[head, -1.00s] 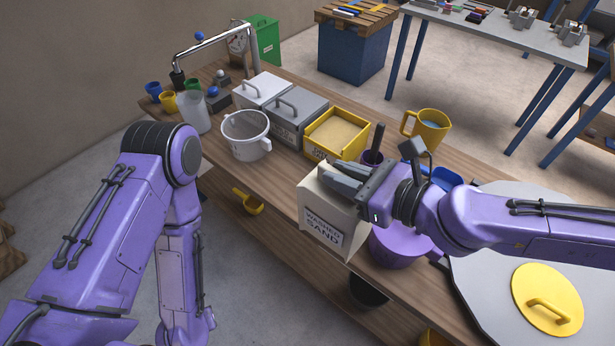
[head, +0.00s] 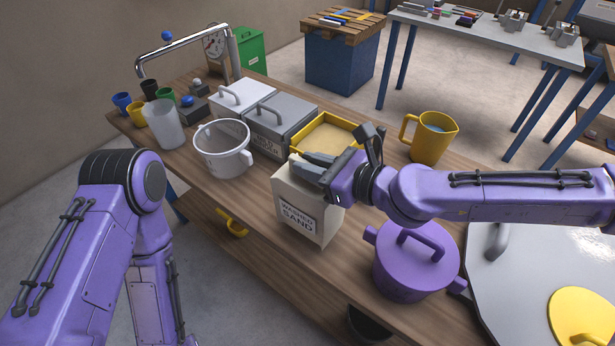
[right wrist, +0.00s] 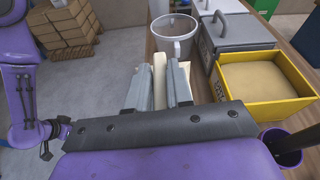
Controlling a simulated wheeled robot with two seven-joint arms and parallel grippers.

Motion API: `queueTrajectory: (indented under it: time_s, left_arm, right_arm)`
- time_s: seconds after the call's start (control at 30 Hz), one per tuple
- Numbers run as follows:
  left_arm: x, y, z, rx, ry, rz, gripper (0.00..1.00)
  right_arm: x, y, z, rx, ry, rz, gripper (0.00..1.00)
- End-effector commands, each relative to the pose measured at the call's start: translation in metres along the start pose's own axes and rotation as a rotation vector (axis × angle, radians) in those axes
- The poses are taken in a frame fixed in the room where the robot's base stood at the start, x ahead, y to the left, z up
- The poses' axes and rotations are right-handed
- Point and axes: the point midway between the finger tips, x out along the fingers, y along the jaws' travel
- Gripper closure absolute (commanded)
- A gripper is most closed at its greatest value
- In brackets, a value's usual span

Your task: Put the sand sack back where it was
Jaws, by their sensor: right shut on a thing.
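The sand sack (head: 303,207) is a cream block-shaped bag labelled "WASHED SAND", near the front edge of the wooden bench. My right gripper (head: 310,168) is shut on its top from the right. In the right wrist view the pale top of the sack (right wrist: 159,82) shows between the two grey fingers. The sack looks upright; I cannot tell whether its base touches the bench. My left arm comes in at the left, but its gripper is not in view.
The purple lidded pot (head: 414,262) stands right of the sack. A white pot (head: 222,150) stands to its left. The yellow sand box (head: 326,137) is behind it, and a yellow jug (head: 430,140) stands at the back right. Bare bench (head: 205,187) shows left of the sack.

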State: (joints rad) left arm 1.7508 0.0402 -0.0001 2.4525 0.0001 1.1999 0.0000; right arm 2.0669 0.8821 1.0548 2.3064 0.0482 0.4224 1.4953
Motion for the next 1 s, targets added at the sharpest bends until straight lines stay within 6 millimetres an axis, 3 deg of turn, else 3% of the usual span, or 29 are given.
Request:
queueTrajectory:
  time_s: [0.03, 0.07, 0.47, 0.5, 0.53, 0.9, 1.0]
  left_arm:
    - [0.019, 0.002, 0.007, 0.000, 0.001, 0.001, 0.41]
    - [0.023, 0.003, 0.009, 0.000, 0.001, 0.001, 0.41]
    - [0.023, 0.003, 0.009, 0.000, 0.001, 0.001, 0.41]
    - [0.022, 0.002, 0.008, 0.000, 0.001, 0.001, 0.41]
    - [0.021, 0.002, 0.008, 0.000, 0.001, 0.001, 0.41]
    - [0.014, 0.002, 0.005, 0.000, 0.001, 0.001, 0.41]
    - [0.005, 0.001, 0.001, 0.000, 0.001, 0.001, 0.41]
  right_arm:
    - [0.006, 0.001, -0.022, 0.002, 0.003, 0.000, 1.00]
    - [0.007, 0.002, -0.026, 0.002, 0.002, 0.000, 1.00]
    - [0.009, 0.003, -0.027, 0.000, 0.002, 0.004, 1.00]
    - [0.008, 0.003, -0.025, 0.000, 0.002, 0.004, 0.67]
    - [0.008, 0.003, -0.025, 0.000, 0.002, 0.003, 0.57]
    - [0.004, 0.002, -0.018, 0.001, 0.002, 0.001, 0.54]
    - [-0.014, 0.000, -0.016, 0.005, 0.001, -0.002, 0.54]
